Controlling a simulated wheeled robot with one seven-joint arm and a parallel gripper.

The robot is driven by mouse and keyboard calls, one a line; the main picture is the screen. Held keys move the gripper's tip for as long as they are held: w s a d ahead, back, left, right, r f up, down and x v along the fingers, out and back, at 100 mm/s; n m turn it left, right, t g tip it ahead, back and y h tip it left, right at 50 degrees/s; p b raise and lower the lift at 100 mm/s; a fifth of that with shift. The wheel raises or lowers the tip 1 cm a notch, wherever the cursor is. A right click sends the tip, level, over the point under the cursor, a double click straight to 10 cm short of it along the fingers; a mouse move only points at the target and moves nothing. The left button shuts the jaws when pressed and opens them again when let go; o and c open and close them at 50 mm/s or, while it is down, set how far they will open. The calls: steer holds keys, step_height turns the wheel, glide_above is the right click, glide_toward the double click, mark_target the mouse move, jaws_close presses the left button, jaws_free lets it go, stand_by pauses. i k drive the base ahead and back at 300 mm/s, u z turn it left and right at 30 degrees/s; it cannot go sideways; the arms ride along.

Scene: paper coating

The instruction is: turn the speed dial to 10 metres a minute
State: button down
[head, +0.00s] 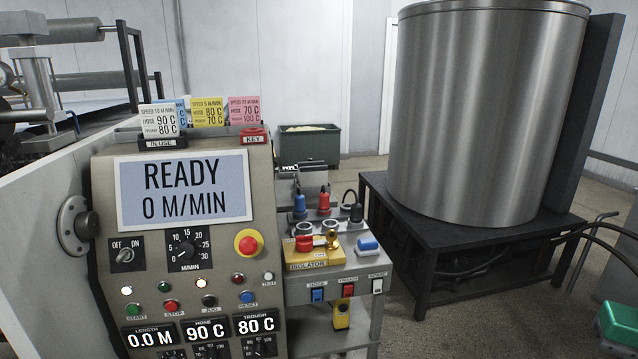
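The speed dial (187,248) is a black knob on a dark plate on the sloping control panel (105,190). Its scale runs from 0 to 30, marked M/MIN. The knob's pointer is too small to read surely. The display (184,190) above it reads READY and 0 M/MIN. A white card (160,121) in the IN USE slot on top of the panel reads speed 10 m/min, hose 90 C, trough 80 C. My gripper is not in view, and nothing touches the dial.
An OFF/ON switch (124,256) sits left of the dial, a red emergency button (248,243) right of it. Lit buttons and smaller dials lie below. An isolator box (313,255) with plugs stands right, before a large steel drum (485,110). The space before the panel looks clear.

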mark_target(187, 249)
steer(key=u, duration=1.25)
